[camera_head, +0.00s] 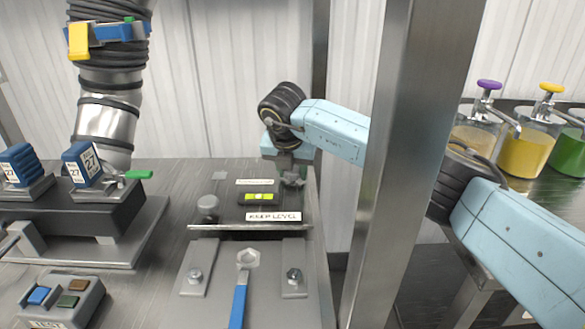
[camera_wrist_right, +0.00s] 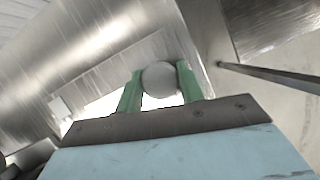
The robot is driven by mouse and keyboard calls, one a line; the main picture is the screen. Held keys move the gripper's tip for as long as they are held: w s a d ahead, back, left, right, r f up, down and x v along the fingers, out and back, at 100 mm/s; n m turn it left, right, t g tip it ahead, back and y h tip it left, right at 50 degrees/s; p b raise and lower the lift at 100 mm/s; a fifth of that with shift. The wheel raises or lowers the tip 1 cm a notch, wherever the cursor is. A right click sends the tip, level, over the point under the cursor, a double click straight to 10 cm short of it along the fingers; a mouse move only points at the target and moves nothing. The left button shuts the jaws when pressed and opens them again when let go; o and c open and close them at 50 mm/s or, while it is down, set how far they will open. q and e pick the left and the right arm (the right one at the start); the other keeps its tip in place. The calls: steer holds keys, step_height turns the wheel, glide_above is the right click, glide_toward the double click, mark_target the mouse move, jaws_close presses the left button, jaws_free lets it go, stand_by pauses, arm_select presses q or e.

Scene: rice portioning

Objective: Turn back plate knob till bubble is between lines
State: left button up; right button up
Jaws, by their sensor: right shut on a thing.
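My right gripper (camera_wrist_right: 158,85) is shut on a pale grey round knob (camera_wrist_right: 160,79), with one green finger on each side of it. In the head view my right gripper (camera_head: 290,172) is at the back right corner of the plate, and the knob is mostly hidden by it. The spirit level (camera_head: 258,197) is a black block with a yellow-green window on the plate. The window is too small to tell where its bubble stands against the lines. A white "KEEP LEVEL" label (camera_head: 273,217) is in front of it. My left gripper is not in view.
Another grey knob (camera_head: 208,206) stands at the plate's left. A blue-handled wrench (camera_head: 241,295) lies in front, between two bolted brackets. A steel post (camera_head: 405,150) rises close to my right arm. A button box (camera_head: 62,302) is at front left, and dispensers (camera_head: 525,150) stand at right.

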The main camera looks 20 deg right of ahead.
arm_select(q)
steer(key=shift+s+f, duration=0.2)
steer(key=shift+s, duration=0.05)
arm_select(e)
steer(key=shift+r+m, duration=0.1)
steer(key=shift+m, duration=0.4)
steer(key=o, duration=1)
steer(key=shift+r, duration=0.2)
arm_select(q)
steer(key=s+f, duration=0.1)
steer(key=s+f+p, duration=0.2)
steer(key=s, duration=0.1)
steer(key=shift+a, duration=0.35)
arm_select(e)
steer(key=v, duration=1.3)
steer(key=shift+w+a, duration=0.1)
steer(key=shift+a, duration=0.05)
